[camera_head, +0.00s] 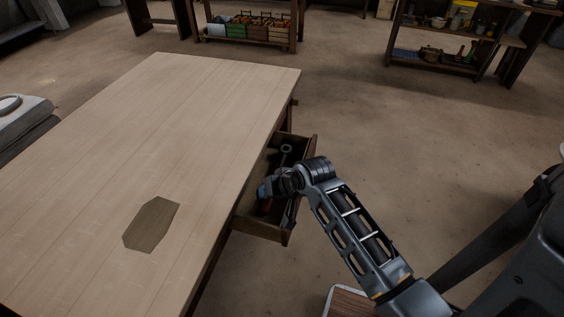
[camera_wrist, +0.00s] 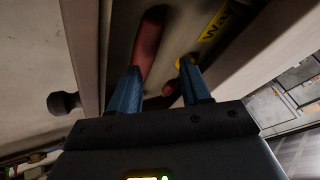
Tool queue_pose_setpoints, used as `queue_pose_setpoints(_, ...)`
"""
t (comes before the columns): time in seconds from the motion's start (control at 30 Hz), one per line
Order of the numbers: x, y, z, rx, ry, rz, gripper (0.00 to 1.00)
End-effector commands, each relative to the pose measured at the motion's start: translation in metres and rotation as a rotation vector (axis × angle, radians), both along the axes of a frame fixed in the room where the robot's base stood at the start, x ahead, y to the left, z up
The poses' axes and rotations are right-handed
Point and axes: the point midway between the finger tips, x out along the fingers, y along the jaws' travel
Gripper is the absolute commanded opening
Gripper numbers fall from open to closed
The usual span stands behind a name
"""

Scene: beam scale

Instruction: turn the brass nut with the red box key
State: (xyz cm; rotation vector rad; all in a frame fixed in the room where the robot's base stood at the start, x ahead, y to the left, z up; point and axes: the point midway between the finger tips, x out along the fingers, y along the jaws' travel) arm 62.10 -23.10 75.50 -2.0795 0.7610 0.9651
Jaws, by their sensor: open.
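My gripper (camera_head: 266,190) is over the open drawer (camera_head: 262,228) at the table's right side. In the wrist view its two blue fingers (camera_wrist: 160,72) are apart. A long red handle (camera_wrist: 149,42) lies by the left fingertip, partly hidden by it; it may be the red box key, but its ends are not clear. I cannot tell whether the finger touches it. A small yellow piece (camera_wrist: 179,63) shows at the right fingertip, with a small red piece (camera_wrist: 168,89) between the fingers. I cannot make out a brass nut in either view.
A grey wrench-like tool (camera_head: 286,152) lies at the drawer's far end. The wooden table top (camera_head: 190,120) is bare except for a dark flat patch (camera_head: 152,225). Shelves (camera_head: 445,55) stand far back.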

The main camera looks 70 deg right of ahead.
Motion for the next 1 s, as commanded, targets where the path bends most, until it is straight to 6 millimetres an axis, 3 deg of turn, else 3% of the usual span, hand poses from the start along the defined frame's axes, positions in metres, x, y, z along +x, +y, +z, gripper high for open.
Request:
queue_pose_setpoints(0.03, 0.005, -0.016, -0.001, 0.028, 0.008, -0.031, 0.47)
queue_pose_setpoints(0.23, 0.007, -0.067, -0.002, 0.176, 0.062, -0.145, 0.47)
queue_pose_setpoints(0.4, 0.001, -0.111, 0.006, 0.300, 0.103, -0.235, 0.47)
queue_pose_setpoints(0.6, -0.011, -0.149, 0.020, 0.414, 0.139, -0.309, 0.47)
queue_pose_setpoints(0.8, -0.018, -0.164, 0.027, 0.463, 0.156, -0.338, 0.47)
queue_pose_setpoints(1.0, -0.012, -0.163, 0.011, 0.469, 0.159, -0.339, 0.47)
